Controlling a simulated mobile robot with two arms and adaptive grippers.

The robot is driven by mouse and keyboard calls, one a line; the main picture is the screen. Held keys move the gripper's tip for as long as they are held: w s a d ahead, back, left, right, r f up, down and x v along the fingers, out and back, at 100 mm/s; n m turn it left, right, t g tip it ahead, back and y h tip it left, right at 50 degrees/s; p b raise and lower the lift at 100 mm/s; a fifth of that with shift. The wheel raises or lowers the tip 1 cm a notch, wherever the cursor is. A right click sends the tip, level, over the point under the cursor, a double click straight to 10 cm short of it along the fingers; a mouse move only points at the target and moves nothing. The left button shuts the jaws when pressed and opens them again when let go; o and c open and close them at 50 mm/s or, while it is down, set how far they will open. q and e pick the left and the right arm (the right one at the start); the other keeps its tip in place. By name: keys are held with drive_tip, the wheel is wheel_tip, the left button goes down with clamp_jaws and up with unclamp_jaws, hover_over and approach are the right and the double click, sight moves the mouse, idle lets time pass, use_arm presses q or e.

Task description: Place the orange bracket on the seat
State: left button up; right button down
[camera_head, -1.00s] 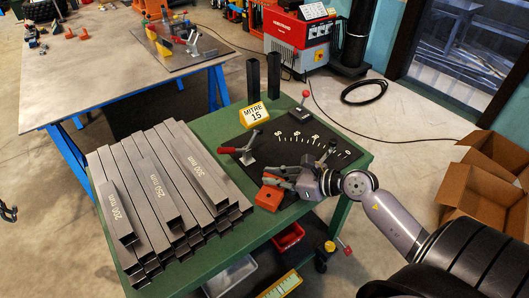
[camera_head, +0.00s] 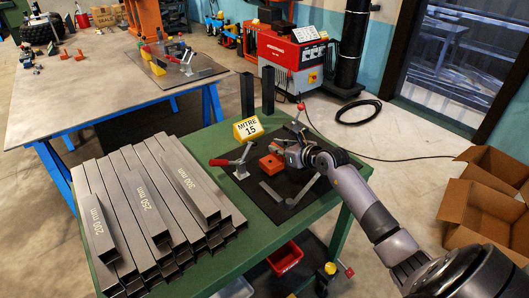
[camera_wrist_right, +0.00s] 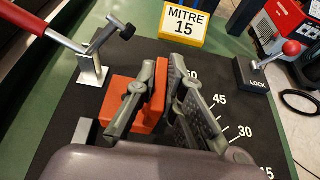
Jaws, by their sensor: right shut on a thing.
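I cannot tell whether the bracket touches the mat. A flat grey strip (camera_head: 270,191) lies on the mat nearer than the bracket. I cannot tell which part is the seat. My left gripper is not in view.
A red-handled clamp (camera_head: 240,162) stands just left of the bracket. The yellow MITRE 15 sign (camera_head: 248,129) and two dark posts (camera_head: 268,90) stand behind. A red-knobbed lock lever (camera_wrist_right: 288,50) is to the right. Stacked steel tubes (camera_head: 150,200) fill the bench's left side.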

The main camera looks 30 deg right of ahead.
drive_tip(key=b+x, duration=0.4)
drive_tip(key=x, duration=0.1)
drive_tip(key=b+x, duration=0.2)
drive_tip(key=shift+w+f, duration=0.15)
drive_tip(key=shift+f, duration=0.25)
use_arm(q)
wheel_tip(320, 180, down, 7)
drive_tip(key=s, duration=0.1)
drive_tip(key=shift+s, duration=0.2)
use_arm(e)
drive_tip(key=shift+r, duration=0.1)
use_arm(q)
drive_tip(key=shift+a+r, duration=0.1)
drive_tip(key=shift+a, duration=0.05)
use_arm(e)
drive_tip(key=c, duration=2.1)
unclamp_jaws()
drive_tip(key=o, duration=0.4)
